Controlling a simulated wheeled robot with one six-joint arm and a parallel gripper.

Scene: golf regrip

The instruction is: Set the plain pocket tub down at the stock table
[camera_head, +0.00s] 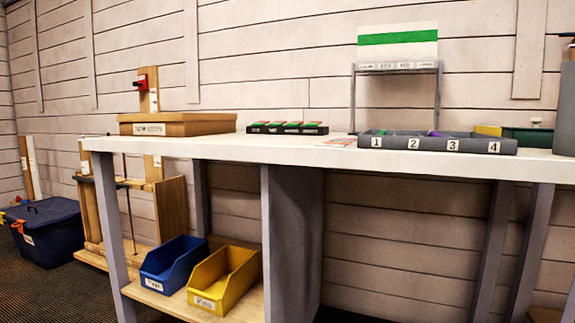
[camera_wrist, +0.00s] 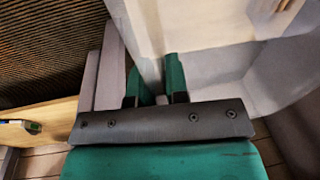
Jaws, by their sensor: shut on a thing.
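In the wrist view my gripper (camera_wrist: 157,86) has its two dark green fingers close together. It is shut on what looks like the wall of the plain pocket tub (camera_wrist: 225,65), a pale grey thing that fills the upper right and is cut off by the picture edge. Its base and far side are hidden or out of view. The head view shows neither my gripper nor this tub. A long white-topped table (camera_head: 300,149) on grey legs stands there; I cannot tell whether it is the stock table.
On the table are a brown box (camera_head: 178,125), a black tray (camera_head: 288,128) and a grey tray numbered 1 to 4 (camera_head: 437,143). Blue (camera_head: 174,264) and yellow (camera_head: 224,281) bins sit on the lower shelf. A dark blue lidded tub (camera_head: 46,232) stands on the floor at left.

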